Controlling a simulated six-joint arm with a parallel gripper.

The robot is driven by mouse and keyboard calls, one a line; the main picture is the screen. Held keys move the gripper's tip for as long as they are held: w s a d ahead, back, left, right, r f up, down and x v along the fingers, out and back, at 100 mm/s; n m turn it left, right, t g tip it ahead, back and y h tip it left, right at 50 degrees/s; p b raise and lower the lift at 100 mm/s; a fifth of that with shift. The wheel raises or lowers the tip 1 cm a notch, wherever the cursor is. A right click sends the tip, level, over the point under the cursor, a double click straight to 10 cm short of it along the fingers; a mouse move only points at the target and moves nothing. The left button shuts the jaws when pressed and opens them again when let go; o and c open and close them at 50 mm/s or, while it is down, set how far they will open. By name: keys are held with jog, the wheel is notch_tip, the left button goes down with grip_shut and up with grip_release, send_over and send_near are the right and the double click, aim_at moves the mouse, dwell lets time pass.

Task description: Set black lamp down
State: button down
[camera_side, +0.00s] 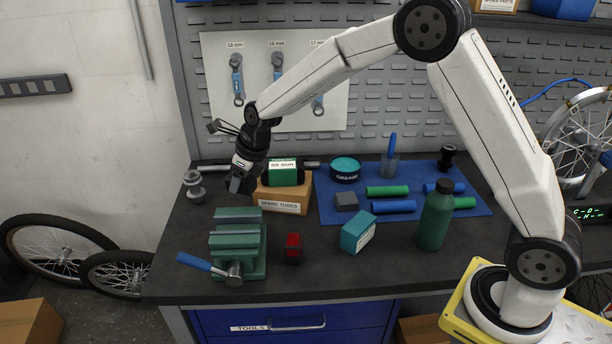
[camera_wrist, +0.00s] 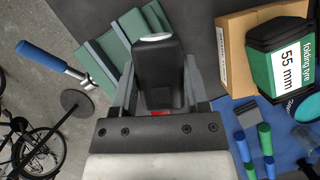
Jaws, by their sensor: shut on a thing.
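The black lamp (camera_wrist: 160,75) is between the two fingers of my gripper (camera_wrist: 158,98) in the wrist view. It has a dark body and a pale lens at its far end. My gripper is shut on it. In the side view my gripper (camera_side: 240,182) hangs over the back left of the bench, behind the green vise (camera_side: 237,240) and just left of the spare tubes box (camera_side: 283,196). The lamp is hard to make out there against the dark fingers. Whether its underside touches anything is hidden.
A red and black lamp (camera_side: 293,248) stands right of the vise, with a teal box (camera_side: 358,232) and green bottle (camera_side: 435,217) farther right. A folding tyre pack (camera_side: 286,172) sits on the spare tubes box. A blue mat (camera_side: 335,212) holds grips and a grease tin.

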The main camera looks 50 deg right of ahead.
jog(key=shift+f, duration=1.1)
jog(key=shift+w, duration=0.15)
send_near(208, 215)
jog(key=shift+w+a+f, duration=0.25)
jog(key=shift+w+f, duration=0.15)
jog(key=shift+f, duration=0.1)
jog(key=shift+w+a+f, duration=0.2)
jog(key=shift+w+f, duration=0.25)
jog(key=shift+f, duration=0.1)
jog(key=shift+w+f, duration=0.25)
jog(key=shift+f, duration=1.55)
jog(key=shift+f, duration=0.15)
